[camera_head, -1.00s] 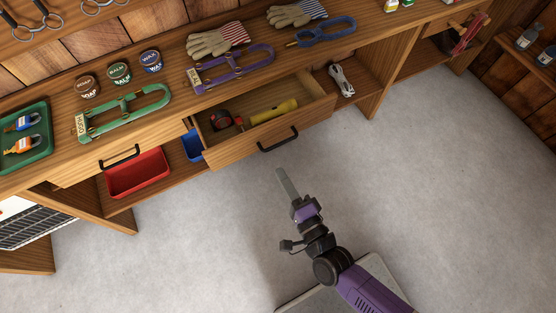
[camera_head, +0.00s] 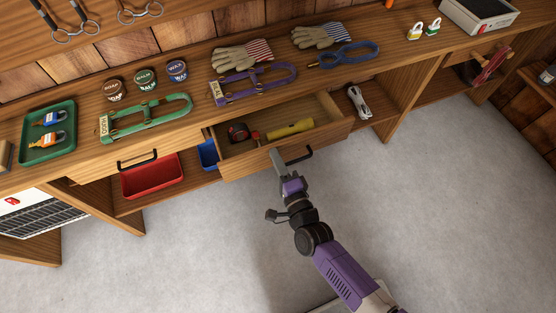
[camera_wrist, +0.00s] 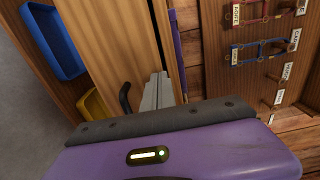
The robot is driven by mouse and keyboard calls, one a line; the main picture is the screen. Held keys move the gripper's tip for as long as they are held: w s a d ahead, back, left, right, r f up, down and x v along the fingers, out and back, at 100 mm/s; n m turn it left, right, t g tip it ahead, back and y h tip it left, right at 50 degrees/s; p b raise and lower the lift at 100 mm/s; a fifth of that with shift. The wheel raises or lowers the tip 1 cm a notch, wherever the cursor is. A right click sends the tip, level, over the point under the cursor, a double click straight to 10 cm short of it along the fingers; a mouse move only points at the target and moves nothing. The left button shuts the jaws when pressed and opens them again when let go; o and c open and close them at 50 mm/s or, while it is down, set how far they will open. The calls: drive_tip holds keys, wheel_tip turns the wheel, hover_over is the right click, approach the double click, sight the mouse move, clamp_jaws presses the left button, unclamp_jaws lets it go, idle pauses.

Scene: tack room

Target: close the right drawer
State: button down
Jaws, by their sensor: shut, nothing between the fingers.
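The right drawer (camera_head: 243,164) is pulled open under the wooden bench top. A yellow flashlight (camera_head: 290,129) and a dark red tape measure (camera_head: 238,132) lie in it. Its black handle (camera_head: 299,155) is on the front board. My gripper (camera_head: 275,156) is shut and empty, with its fingertips at the drawer front just left of the handle; I cannot tell whether they touch. In the wrist view, the shut fingers (camera_wrist: 157,92) point at the wooden front beside the black handle (camera_wrist: 125,97). The left drawer (camera_head: 100,168) looks closed.
On the bench top are a green tray (camera_head: 68,146), a green halter (camera_head: 150,120), a purple halter (camera_head: 255,82), gloves and tins. A red bin (camera_head: 152,177) and blue bin (camera_head: 208,154) sit on the shelf below. The grey floor (camera_head: 450,210) is clear.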

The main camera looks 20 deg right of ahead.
drive_tip(key=w+b, duration=0.6)
drive_tip(key=w, duration=0.8)
drive_tip(key=shift+b, duration=0.3)
drive_tip(key=shift+s, duration=0.15)
